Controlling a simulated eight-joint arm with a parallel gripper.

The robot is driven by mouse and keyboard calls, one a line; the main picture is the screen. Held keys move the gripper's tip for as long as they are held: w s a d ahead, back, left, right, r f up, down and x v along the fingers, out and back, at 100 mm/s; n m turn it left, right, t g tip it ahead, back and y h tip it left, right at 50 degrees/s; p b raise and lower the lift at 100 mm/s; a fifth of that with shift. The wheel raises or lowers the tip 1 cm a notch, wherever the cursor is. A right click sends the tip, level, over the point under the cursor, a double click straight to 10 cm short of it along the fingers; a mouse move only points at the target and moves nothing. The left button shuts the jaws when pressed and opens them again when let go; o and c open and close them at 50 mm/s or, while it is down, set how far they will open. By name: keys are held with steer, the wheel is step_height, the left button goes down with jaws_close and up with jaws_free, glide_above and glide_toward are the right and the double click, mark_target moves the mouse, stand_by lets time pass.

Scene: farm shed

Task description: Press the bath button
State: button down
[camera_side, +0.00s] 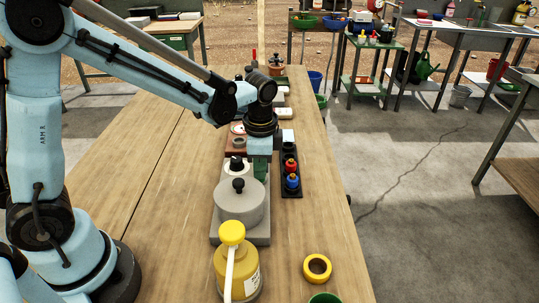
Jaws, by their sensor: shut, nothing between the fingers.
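My gripper (261,169) points down over the middle of the wooden bench, its fingers together and empty. It is just behind a round grey lidded vessel with a black knob (240,208) on a square grey base, possibly the bath. A smaller white round unit (236,170) with a black top stands to the gripper's left. I cannot make out a distinct bath button; the fingers and the vessel may hide it. Whether the fingertips touch anything is unclear.
A black rack (292,160) with red-capped and blue-capped bottles stands close to the gripper's right. A yellow pump bottle (236,268) and a yellow ring (317,268) are nearer the camera. Several small items line the bench behind. The bench's left side (150,170) is clear.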

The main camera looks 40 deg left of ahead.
mark_target(262, 181)
steer(key=shift+f, duration=0.1)
steer(key=shift+w+f, duration=0.1)
steer(key=shift+f, duration=0.8)
step_height(262, 181, up, 15)
steer(key=shift+s+d, duration=0.2)
steer(key=shift+d, duration=0.2)
stand_by(0.8)
steer(key=s+a+f+n+t, duration=0.3)
steer(key=s+f+n+t, duration=0.1)
steer(key=s+n+t, duration=0.3)
steer(key=shift+s+a+n+h, duration=0.4)
steer(key=shift+s+n, duration=0.6)
steer(key=shift+s, duration=0.15)
